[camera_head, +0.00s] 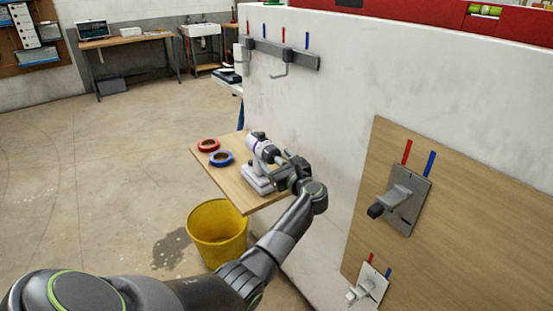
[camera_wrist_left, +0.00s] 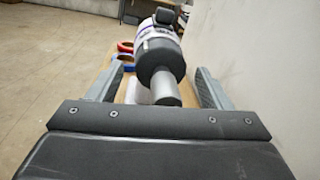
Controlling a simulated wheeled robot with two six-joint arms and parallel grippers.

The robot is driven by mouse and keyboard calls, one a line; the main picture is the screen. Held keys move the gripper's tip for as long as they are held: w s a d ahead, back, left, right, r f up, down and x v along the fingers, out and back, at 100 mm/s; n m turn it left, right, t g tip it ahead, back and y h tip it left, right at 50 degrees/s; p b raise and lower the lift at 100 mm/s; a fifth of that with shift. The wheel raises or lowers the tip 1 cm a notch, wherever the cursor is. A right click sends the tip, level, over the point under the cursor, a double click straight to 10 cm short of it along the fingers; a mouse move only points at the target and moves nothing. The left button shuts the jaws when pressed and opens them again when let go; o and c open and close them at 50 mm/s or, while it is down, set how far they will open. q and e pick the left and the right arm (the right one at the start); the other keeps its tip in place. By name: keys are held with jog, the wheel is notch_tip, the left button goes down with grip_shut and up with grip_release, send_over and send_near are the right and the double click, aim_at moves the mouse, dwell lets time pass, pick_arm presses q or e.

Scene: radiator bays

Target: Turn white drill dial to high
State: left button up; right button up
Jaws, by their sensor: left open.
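The white drill (camera_head: 257,172) stands upright on a small wooden shelf (camera_head: 233,194) against the white wall. In the left wrist view the drill (camera_wrist_left: 157,45) shows its dark, rounded front and grey chuck (camera_wrist_left: 165,90) pointing toward the camera. My left gripper (camera_head: 275,163) is at the chuck end of the drill. In the left wrist view its two fingers (camera_wrist_left: 160,92) are apart, one on each side of the chuck, with gaps visible. I cannot make out the dial's setting. My right gripper is not in view.
A red tape roll (camera_head: 208,145) and a blue tape roll (camera_head: 221,158) lie on the shelf left of the drill. A yellow bucket (camera_head: 217,232) stands below. A wooden panel (camera_head: 450,215) with levers is on the wall to the right.

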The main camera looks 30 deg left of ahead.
pick_arm(q)
jog(key=shift+w+a, duration=0.1)
jog(key=shift+a, duration=0.1)
jog(key=c, duration=1)
jog(key=shift+o, duration=0.2)
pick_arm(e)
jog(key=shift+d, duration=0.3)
